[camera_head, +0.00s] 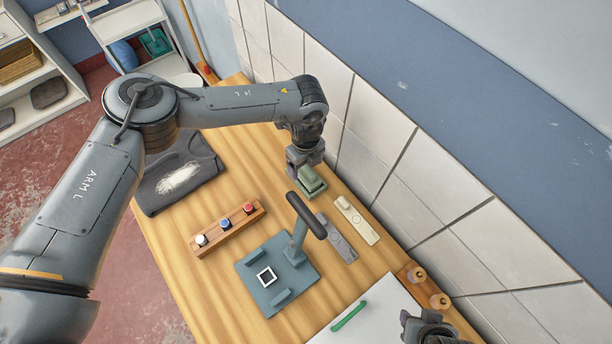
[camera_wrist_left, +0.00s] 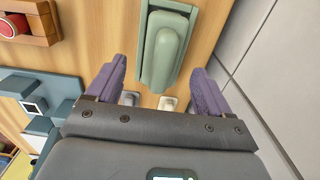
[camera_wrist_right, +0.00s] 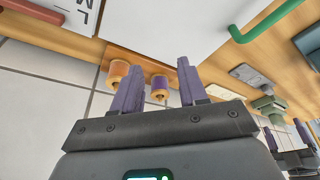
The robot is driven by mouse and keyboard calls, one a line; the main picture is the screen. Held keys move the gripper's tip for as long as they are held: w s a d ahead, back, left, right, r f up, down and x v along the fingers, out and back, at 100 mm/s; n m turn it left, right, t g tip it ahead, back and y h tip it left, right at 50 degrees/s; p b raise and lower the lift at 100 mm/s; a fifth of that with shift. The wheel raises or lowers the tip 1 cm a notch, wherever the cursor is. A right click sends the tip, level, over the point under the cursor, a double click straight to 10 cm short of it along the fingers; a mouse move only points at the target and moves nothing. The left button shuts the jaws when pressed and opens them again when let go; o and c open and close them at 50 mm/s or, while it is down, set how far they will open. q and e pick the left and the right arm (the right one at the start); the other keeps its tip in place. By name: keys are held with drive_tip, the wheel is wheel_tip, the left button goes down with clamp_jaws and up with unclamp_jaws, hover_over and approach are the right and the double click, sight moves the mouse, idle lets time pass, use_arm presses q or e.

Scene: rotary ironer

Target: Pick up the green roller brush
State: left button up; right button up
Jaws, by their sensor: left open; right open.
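My right gripper (camera_wrist_right: 158,75) is open and empty near two wooden spools, far from the brush.
Beside the brush lie a grey item (camera_head: 337,240) and a cream item (camera_head: 357,220). A blue-grey press (camera_head: 277,272) with a raised lever and a wooden button rack (camera_head: 228,229) stand nearer. A white board with a green handle (camera_head: 349,316) lies in front. The tiled wall (camera_head: 400,165) is close.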

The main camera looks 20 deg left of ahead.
sight(306, 168)
use_arm(q)
wheel_tip(306, 168, down, 4)
drive_tip(key=b, duration=0.3)
drive_tip(key=shift+w+f, duration=0.15)
use_arm(e)
wheel_tip(306, 168, down, 4)
drive_tip(key=shift+d+r, duration=0.1)
drive_tip(key=shift+d, duration=0.05)
use_arm(q)
drive_tip(key=c, duration=1.2)
use_arm(e)
drive_tip(key=shift+r, duration=0.1)
drive_tip(key=shift+r, duration=0.1)
use_arm(q)
wheel_tip(306, 168, up, 2)
drive_tip(key=shift+p, duration=0.85)
use_arm(e)
drive_tip(key=shift+r, duration=0.65)
use_arm(q)
drive_tip(key=r+p, duration=0.3)
drive_tip(key=shift+s+d+r, duration=0.2)
drive_tip(key=shift+d, duration=0.2)
drive_tip(key=s+d+r+p, duration=0.4)
drive_tip(key=d+r+p, duration=0.1)
drive_tip(key=d, duration=0.5)
drive_tip(key=shift+s+r, duration=0.15)
drive_tip(key=shift+r, duration=0.25)
use_arm(e)
wheel_tip(306, 168, up, 8)
drive_tip(key=shift+r, duration=0.25)
